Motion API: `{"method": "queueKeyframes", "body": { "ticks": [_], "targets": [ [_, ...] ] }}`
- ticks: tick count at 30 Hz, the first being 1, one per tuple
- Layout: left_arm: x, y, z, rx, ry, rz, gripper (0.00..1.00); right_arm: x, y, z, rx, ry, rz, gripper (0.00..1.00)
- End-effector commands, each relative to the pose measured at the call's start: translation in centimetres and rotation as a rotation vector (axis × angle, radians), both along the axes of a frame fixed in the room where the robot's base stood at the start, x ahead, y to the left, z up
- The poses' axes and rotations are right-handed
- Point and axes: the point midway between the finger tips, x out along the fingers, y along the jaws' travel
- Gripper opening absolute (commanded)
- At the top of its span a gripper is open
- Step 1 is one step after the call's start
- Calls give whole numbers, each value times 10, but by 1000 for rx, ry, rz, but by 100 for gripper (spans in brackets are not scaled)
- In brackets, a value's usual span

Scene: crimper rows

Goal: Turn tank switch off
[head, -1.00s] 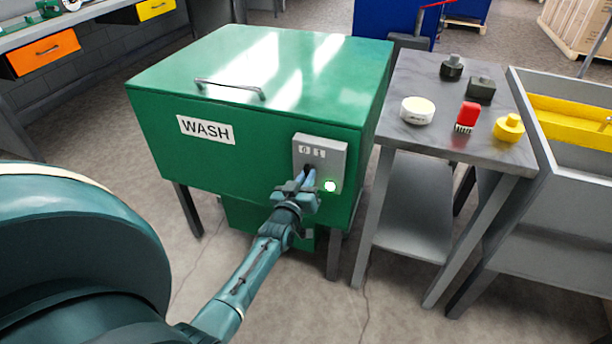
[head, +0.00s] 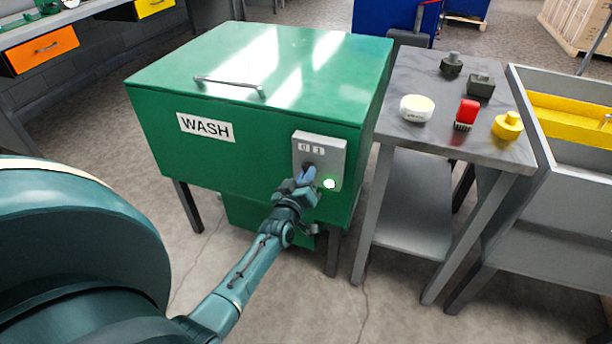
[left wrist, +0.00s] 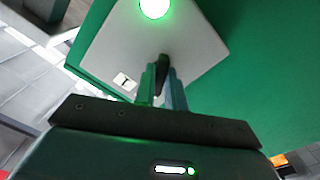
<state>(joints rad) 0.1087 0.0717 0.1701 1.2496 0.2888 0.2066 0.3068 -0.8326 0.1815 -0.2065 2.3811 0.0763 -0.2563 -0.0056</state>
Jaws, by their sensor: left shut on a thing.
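The green wash tank (head: 260,120) stands in the middle of the head view, with a WASH label on its front. A grey switch panel (head: 333,153) at the right of its front carries marks 0 and 1 and a lit green lamp (head: 329,183). The panel also shows in the left wrist view (left wrist: 200,40), with its lamp (left wrist: 155,8) bright green. My left gripper (head: 306,176) is at the panel, shut on the dark switch knob (left wrist: 162,66). The gripper hides most of the knob in the head view. My right gripper is not in view.
A grey side table (head: 410,130) stands right of the tank, holding a white round tub (head: 417,108), a red brush (head: 467,114), a yellow knob-topped piece (head: 508,126) and dark pieces. A grey sink (head: 570,170) stands farther right. The floor before the tank is clear.

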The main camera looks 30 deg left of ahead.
Motion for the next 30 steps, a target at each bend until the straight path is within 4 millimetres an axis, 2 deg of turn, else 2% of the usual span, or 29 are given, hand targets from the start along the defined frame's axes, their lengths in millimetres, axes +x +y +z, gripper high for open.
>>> {"method": "queueKeyframes", "body": {
  "ticks": [1,9,18,23,30],
  "targets": [
    [1,0,2,-3,-4,1,13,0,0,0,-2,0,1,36],
    [0,0,1,-2,-1,1,34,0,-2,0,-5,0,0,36],
    [-5,-1,0,-1,1,-1,34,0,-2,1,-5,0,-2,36],
    [-29,-7,1,-3,2,1,34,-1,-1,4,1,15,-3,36],
    [-82,-20,1,-3,3,0,34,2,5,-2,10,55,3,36]
  ]
}}
